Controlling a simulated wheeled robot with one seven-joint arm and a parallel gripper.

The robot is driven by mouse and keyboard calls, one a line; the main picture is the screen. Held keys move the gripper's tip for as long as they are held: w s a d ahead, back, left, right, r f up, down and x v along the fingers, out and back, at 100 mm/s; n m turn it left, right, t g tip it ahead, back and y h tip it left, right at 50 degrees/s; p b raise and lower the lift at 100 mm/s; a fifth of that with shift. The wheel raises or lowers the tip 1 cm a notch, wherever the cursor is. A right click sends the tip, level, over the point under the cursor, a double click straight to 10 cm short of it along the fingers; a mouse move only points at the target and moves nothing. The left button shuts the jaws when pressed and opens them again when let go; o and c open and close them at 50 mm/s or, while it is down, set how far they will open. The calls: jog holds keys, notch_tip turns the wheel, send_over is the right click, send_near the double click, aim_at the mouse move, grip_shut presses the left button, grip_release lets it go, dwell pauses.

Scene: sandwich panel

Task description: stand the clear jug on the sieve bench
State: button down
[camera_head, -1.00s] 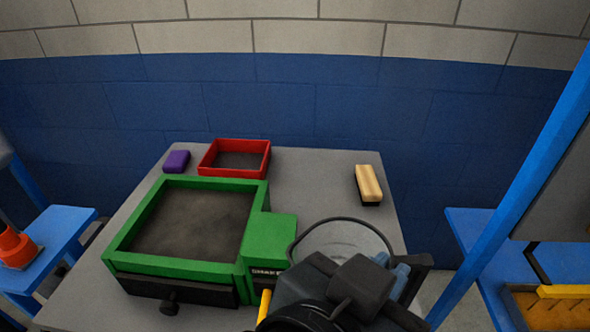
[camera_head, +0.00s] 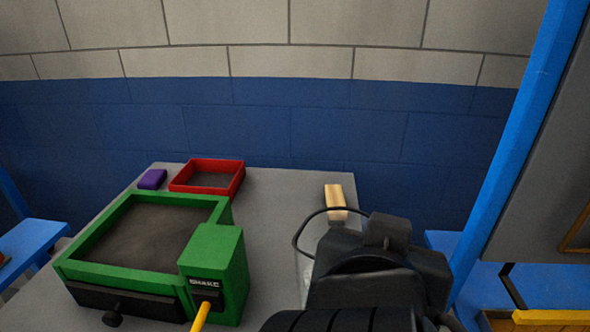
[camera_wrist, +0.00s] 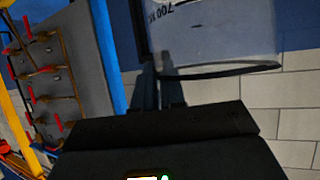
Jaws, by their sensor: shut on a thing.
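The clear jug (camera_wrist: 225,35) shows in the wrist view with a dark rim and dark printed marks. My gripper (camera_wrist: 170,90) is shut on it at its side. In the head view, only part of the jug (camera_head: 305,272) and its dark rim show to the left of my dark wrist, which hides the rest. There, the jug is in front of the right part of the grey sieve bench (camera_head: 285,195). I cannot see the jug's base or any contact with the bench.
A green shaker box (camera_head: 72,262) with a yellow handle (camera_head: 201,315) fills the bench's left front. A red-framed sieve (camera_head: 238,180), purple block (camera_head: 152,179) and tan brush (camera_head: 335,196) stand at the back. A blue post (camera_head: 520,150) rises on the right. The bench's middle is bare.

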aim_at(306, 244)
jog(key=w+a+f, duration=0.5)
jog(key=a+f, duration=0.3)
jog(key=f, duration=0.2)
jog(key=shift+w+a, duration=0.15)
jog(key=shift+w, duration=0.1)
jog(key=shift+f, duration=0.15)
jog(key=c, duration=1.2)
grip_release()
